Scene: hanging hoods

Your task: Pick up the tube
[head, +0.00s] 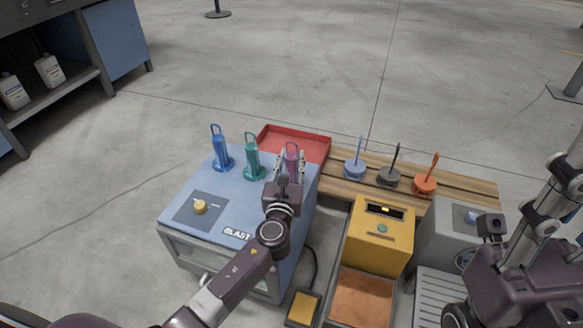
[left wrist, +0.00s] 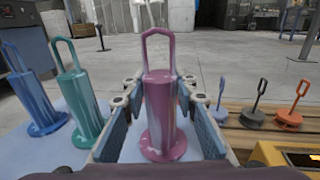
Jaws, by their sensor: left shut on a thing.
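A purple tube (left wrist: 160,110) with a loop handle and a round base stands upright between the finger pads of my left gripper (left wrist: 160,100). In the head view the purple tube (head: 291,158) is on the right part of the blue cabinet top, partly hidden by my left gripper (head: 290,168), which is shut on it. A blue tube (head: 221,152) and a teal tube (head: 252,158) stand upright to its left on the same top. My right gripper (head: 548,205) is at the right edge, away from the tubes; its opening is unclear.
The blue cabinet (head: 225,200) has a yellow knob (head: 200,206). A red tray (head: 312,146) lies behind it. A wooden bench (head: 455,187) carries blue (head: 354,170), dark grey (head: 388,177) and orange (head: 424,184) looped pieces. A yellow box (head: 379,240) stands in front.

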